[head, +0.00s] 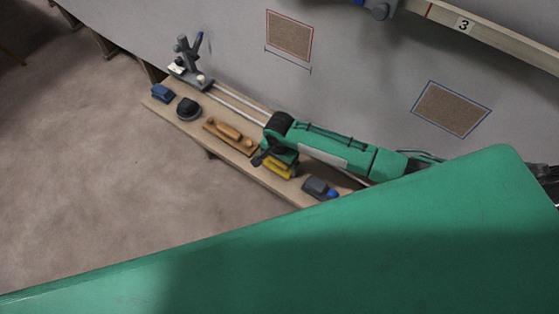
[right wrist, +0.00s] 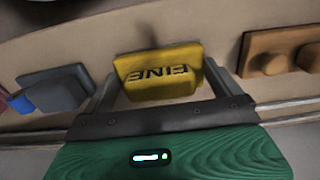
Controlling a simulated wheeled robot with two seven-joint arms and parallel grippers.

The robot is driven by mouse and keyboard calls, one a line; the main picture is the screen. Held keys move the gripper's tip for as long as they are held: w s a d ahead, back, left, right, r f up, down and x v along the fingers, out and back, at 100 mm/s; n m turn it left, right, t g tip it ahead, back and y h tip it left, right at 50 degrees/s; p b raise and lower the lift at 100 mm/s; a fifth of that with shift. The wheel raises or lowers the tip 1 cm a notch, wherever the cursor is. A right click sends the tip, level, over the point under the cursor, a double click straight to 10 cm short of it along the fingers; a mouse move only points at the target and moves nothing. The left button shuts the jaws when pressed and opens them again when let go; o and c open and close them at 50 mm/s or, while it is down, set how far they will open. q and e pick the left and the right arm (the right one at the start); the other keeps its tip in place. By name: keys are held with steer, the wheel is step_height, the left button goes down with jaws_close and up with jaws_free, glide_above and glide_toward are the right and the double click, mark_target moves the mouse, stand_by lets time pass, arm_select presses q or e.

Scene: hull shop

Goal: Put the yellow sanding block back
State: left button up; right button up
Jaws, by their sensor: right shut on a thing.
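The yellow sanding block (head: 277,168) is at my right gripper (head: 272,161), over the shelf between the orange-brown wooden tool and a dark grey block. In the right wrist view the yellow block (right wrist: 160,73), lettered FINE, sits between the two fingers of my right gripper (right wrist: 162,85), which is shut on it. I cannot tell whether the block touches the shelf or is just above it. My left gripper is not in view.
The long narrow wooden shelf (head: 227,154) runs along the wall. It holds a blue block (head: 162,92), a dark round tool (head: 188,108), the orange-brown wooden tool (head: 230,131) and the dark grey block (head: 315,186). A grey stand (head: 187,62) is at the far left end. Green fills the foreground.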

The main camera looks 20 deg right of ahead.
steer(key=o, duration=0.6)
steer(key=shift+c, duration=0.2)
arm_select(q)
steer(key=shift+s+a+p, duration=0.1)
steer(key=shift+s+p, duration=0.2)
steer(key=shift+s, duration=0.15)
arm_select(e)
step_height(320, 180, up, 12)
steer(key=shift+s, duration=0.1)
